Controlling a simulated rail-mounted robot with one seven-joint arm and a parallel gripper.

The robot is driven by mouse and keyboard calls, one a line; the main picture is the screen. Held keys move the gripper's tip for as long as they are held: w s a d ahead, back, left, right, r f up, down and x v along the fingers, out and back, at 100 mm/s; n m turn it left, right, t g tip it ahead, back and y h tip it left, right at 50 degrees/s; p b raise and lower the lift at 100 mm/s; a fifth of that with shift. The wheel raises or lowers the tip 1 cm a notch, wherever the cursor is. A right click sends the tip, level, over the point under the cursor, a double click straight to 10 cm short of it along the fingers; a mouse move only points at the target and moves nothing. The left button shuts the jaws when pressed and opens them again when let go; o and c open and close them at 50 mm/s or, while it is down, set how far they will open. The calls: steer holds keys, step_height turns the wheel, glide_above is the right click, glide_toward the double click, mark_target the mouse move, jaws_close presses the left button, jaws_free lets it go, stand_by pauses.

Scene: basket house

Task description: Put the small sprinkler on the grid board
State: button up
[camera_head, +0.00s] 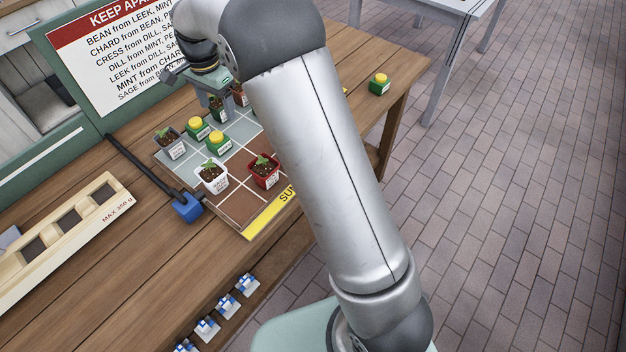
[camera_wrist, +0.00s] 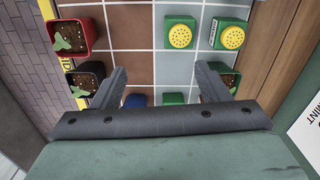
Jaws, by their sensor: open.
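The grid board (camera_head: 238,205) lies on the wooden table, with grey and brown squares and a yellow edge strip. Two green blocks with dotted yellow caps, which look like small sprinklers, stand on its grey squares: one sprinkler (camera_head: 197,129) and another sprinkler (camera_head: 218,143). In the wrist view they appear as a capped block (camera_wrist: 180,34) and a second one (camera_wrist: 229,35). A third such block (camera_head: 379,85) stands on the bare table at right. My gripper (camera_wrist: 162,82) is open above the board, its fingers apart. A blue object (camera_wrist: 135,100) and a green object (camera_wrist: 173,98) show between the fingers, partly hidden.
On the board stand a red pot (camera_head: 264,172), a white pot (camera_head: 211,178) and a grey pot (camera_head: 170,143). Darker pots sit near my gripper. A blue-headed tool (camera_head: 187,208) lies at the board's left.

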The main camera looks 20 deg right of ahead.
steer(key=s+d+r+n, duration=0.3)
steer(key=s+d+r, duration=0.2)
steer(key=s+d, duration=0.3)
steer(key=s+d+f+n, duration=0.1)
steer(key=s+d+n, duration=0.1)
steer(key=s, duration=0.6)
steer(key=s+d+f+n, duration=0.1)
steer(key=s+d+n, duration=0.1)
steer(key=s, duration=0.7)
steer(key=s+d+f+n, duration=0.1)
steer(key=s+d+n, duration=0.2)
steer(key=s, duration=0.6)
steer(key=shift+s+f+n, duration=0.2)
steer(key=shift+f+n, duration=0.05)
steer(key=shift+n, duration=0.05)
